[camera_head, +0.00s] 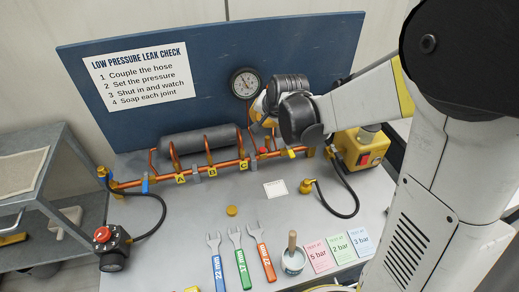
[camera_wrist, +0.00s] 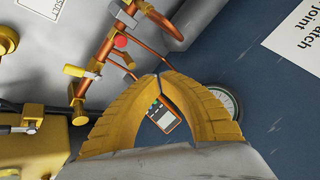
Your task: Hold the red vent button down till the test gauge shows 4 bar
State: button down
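The red vent button (camera_head: 264,151) sits on the copper pipe run, below my gripper in the head view. In the wrist view the red button (camera_wrist: 121,42) is left of and above my fingertips, apart from them. My gripper (camera_head: 257,112) is in front of the blue board; in the wrist view its yellow fingers (camera_wrist: 161,75) meet at the tips, with nothing seen held. The round white-faced gauge (camera_head: 245,83) is on the board; its reading is too small to tell. In the wrist view the gauge (camera_wrist: 226,100) is partly hidden by a finger.
A small orange-edged instrument with a display (camera_wrist: 163,118) shows between my fingers. A yellow valve handle (camera_wrist: 80,71) stands near the button. A yellow box (camera_head: 365,152), a black hose (camera_head: 345,195) and wrenches (camera_head: 240,260) are on the bench. A grey cylinder (camera_head: 198,140) lies behind the pipes.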

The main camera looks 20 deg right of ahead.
jog(key=shift+f, duration=0.15)
notch_tip(320, 180, down, 8)
jog(key=b, duration=0.7)
jog(key=shift+f, duration=0.25)
dwell(0.9)
jog(key=shift+f+b, duration=0.35)
jog(key=shift+f, duration=0.05)
jog(key=shift+f+b, duration=0.45)
jog(key=shift+f, duration=0.1)
dwell(0.5)
dwell(0.5)
jog(key=shift+r+p, duration=0.75)
jog(key=shift+r, duration=0.25)
jog(key=shift+r+p, duration=1.95)
jog(key=shift+r, duration=0.5)
